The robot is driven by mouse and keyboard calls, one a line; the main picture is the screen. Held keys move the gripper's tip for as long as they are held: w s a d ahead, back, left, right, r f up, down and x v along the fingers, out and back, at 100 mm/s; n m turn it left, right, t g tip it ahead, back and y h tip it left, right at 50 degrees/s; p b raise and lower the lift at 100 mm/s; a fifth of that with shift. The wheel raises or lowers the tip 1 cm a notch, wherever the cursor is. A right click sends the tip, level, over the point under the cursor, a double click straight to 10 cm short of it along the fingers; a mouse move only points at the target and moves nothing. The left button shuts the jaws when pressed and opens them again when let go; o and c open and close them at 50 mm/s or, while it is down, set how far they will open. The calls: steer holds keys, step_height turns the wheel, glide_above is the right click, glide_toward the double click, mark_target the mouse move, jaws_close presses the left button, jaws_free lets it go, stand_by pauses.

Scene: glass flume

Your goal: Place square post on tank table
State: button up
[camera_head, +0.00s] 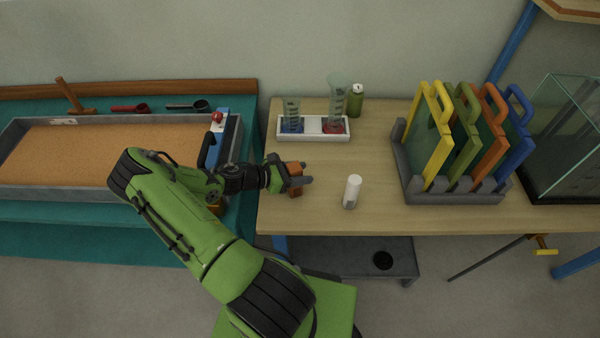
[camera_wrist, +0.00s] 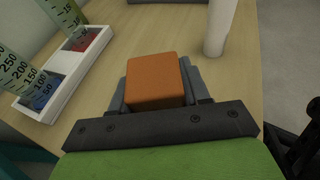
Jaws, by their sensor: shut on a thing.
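An orange square post (camera_head: 294,178) is between the fingers of my gripper (camera_head: 298,180), over the left part of the wooden tank table (camera_head: 310,218). In the wrist view the post (camera_wrist: 153,80) shows its flat top, with the dark gripper fingers (camera_wrist: 160,92) closed on both its sides. Its lower end is hidden in that view, and I cannot tell whether it touches the table top.
A white cylinder (camera_head: 352,191) stands to the right of my gripper. Behind is a white tray (camera_head: 342,136) with two measuring cylinders, and a green bottle (camera_head: 355,101). A grey rack (camera_head: 456,197) of coloured gates and a glass tank (camera_head: 565,140) fill the right. Bare wood lies between.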

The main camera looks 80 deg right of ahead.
steer(key=o, duration=1.2)
steer(key=shift+r, duration=0.2)
steer(key=p+v, duration=0.1)
steer(key=v, duration=1.1)
steer(key=shift+f, duration=0.15)
